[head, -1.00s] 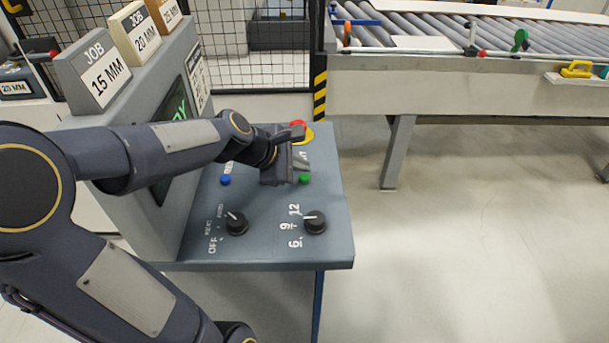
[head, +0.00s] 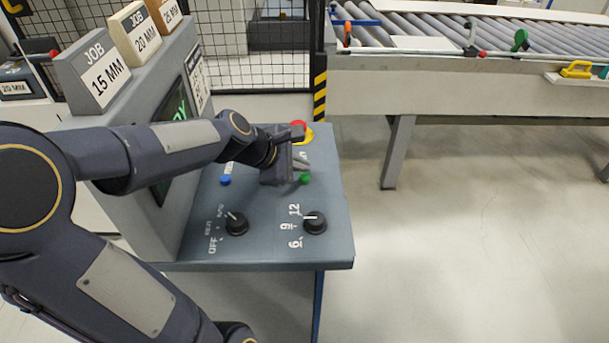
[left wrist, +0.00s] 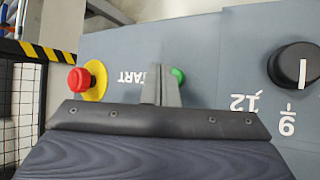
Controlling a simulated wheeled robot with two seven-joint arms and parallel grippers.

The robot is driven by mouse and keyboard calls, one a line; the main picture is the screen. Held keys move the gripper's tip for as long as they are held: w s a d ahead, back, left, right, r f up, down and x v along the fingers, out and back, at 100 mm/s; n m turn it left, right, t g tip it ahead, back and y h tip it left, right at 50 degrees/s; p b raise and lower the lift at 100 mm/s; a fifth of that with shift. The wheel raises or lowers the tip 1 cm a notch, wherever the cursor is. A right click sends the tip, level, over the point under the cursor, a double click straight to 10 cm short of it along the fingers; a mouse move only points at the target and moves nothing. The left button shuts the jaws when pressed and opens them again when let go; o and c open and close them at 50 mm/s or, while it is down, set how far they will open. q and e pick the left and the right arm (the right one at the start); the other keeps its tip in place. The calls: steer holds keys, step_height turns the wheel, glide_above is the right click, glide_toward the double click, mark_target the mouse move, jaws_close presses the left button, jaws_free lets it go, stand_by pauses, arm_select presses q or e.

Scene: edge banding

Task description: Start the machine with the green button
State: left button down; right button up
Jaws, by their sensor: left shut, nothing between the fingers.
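The green button (head: 304,178) is on the sloped grey control panel (head: 275,200), beside the partly hidden START label. It also shows in the left wrist view (left wrist: 178,75), just right of the fingertips. My left gripper (head: 301,163) is shut and empty over the panel, its fingers close to the green button on the label side. In the left wrist view the shut fingers (left wrist: 160,84) cover part of the label. I cannot tell whether they touch the panel or the button. My right gripper is not in view.
A red emergency stop (head: 298,127) on a yellow base is behind the gripper. A blue button (head: 225,180) and two black knobs (head: 237,223) (head: 315,222) are on the panel. JOB blocks (head: 93,78) top the cabinet. A roller conveyor (head: 430,30) stands at the back right.

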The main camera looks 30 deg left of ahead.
arm_select(q)
steer(key=shift+f, duration=0.1)
stand_by(0.3)
steer(key=shift+f, duration=0.35)
